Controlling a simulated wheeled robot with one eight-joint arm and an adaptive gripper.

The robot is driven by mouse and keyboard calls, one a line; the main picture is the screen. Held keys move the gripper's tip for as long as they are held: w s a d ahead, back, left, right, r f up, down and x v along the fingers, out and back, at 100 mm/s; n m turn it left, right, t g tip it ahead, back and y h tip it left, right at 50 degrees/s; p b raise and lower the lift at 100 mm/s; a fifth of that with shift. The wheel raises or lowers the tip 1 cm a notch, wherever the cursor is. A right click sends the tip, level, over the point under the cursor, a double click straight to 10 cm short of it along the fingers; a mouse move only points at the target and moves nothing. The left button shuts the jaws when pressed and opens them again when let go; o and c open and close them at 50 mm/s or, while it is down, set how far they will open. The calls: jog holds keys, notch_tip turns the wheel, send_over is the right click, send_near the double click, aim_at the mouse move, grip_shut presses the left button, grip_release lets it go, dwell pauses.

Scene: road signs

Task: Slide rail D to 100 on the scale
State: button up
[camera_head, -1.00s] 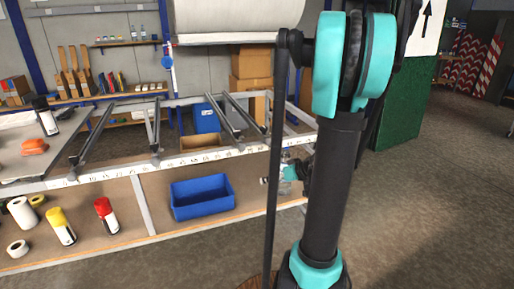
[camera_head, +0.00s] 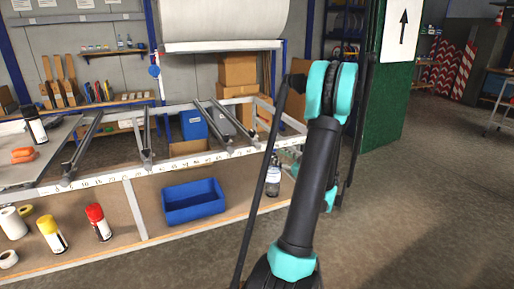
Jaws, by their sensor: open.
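A metal bench frame stands at the left and middle. A white scale strip (camera_head: 105,179) with small black numbers, mostly too small to read, runs along its front edge. Several dark grey rails lie across the frame from front to back: one at the left (camera_head: 82,148), one near the middle (camera_head: 146,140), and a pair at the right, its left rail (camera_head: 211,125) and right rail (camera_head: 238,122). I cannot read any letter, so I cannot tell which is rail D. My gripper is not clearly seen; my black and teal arm stands right of the bench.
A blue bin (camera_head: 193,201), a yellow-labelled can (camera_head: 51,233), a red can (camera_head: 98,221) and a bottle (camera_head: 273,178) stand on the lower shelf. Cardboard boxes (camera_head: 238,75) and a large white roll (camera_head: 225,20) are behind. Open floor (camera_head: 420,210) lies to the right.

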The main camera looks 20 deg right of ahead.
aim_at(260, 147)
jog(key=x, duration=1.3)
jog(key=shift+w+a, duration=0.1)
jog(key=shift+w, duration=0.15)
jog(key=shift+c, duration=0.3)
grip_shut()
